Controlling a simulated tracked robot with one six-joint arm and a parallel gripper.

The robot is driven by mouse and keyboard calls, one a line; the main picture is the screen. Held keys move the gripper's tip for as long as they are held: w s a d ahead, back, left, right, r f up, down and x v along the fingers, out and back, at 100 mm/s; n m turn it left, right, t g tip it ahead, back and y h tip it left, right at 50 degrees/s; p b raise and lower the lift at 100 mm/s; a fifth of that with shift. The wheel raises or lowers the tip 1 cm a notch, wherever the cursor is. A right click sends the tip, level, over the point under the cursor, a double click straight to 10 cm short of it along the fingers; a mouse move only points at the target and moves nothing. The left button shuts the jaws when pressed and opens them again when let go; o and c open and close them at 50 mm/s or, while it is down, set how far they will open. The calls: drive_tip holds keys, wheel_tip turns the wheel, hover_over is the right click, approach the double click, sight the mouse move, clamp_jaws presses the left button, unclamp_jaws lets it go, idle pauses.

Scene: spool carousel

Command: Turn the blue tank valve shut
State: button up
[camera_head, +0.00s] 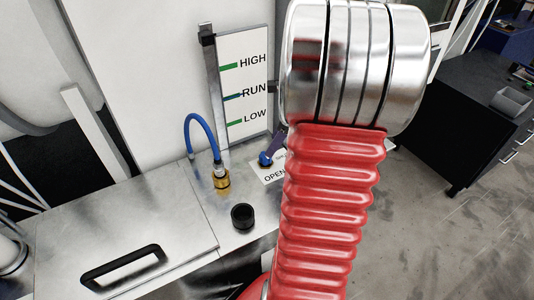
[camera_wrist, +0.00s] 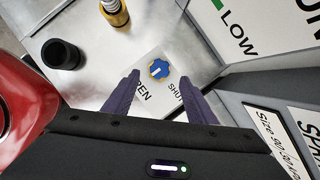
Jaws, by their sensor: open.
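The blue tank valve (camera_wrist: 158,70) is a small blue knob with a white mark on its top. It sits on a white label plate (camera_wrist: 146,84) with OPEN on one side and SHUT on the other. In the head view the knob (camera_head: 265,159) shows just left of my red arm, which hides part of the plate. My gripper (camera_wrist: 160,85) is open in the wrist view. Its two purple fingers stand on either side below the knob, apart from it, and partly cover the label words. In the head view my gripper is mostly hidden behind my arm.
A brass fitting with a blue hose (camera_head: 221,178) and a black cap (camera_head: 242,216) stand near the valve on the metal top. A gauge board marked HIGH, RUN, LOW (camera_head: 244,80) rises behind. A black handle (camera_head: 122,267) lies at front left. A dark cabinet (camera_head: 455,130) stands at right.

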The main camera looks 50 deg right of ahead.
sight(265, 160)
drive_tip(key=x, duration=0.7)
drive_tip(key=shift+c, duration=0.6)
drive_tip(key=c, duration=0.9)
